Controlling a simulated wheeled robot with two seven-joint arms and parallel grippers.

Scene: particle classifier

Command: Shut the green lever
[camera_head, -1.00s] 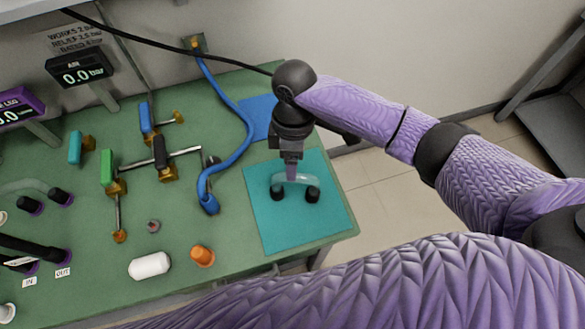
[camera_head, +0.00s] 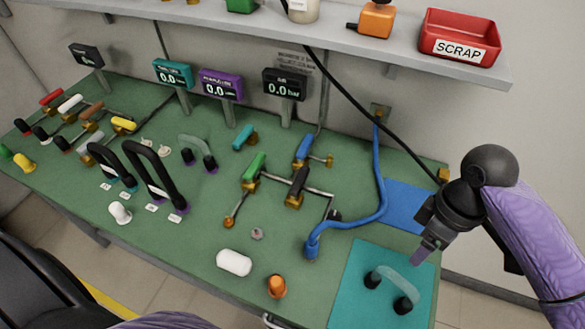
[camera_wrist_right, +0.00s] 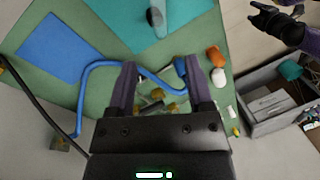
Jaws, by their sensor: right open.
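The green lever (camera_head: 255,167) sits on a brass valve in the pipework at the middle of the green bench, its handle slanting up to the right. My right gripper (camera_head: 420,255) is well to the right of it, above the teal mat (camera_head: 352,290), apart from the lever. In the right wrist view its two fingers (camera_wrist_right: 160,70) are spread, with nothing held; brass fittings show small beyond them. I cannot make out the green lever there. My left gripper (camera_wrist_right: 272,22) shows dark at the top right of that view; its jaws are unclear.
A blue lever (camera_head: 304,148) and a black lever (camera_head: 299,181) stand close right of the green one. A blue hose (camera_head: 380,180) lies between them and my right gripper. A white capsule (camera_head: 234,262) lies in front.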

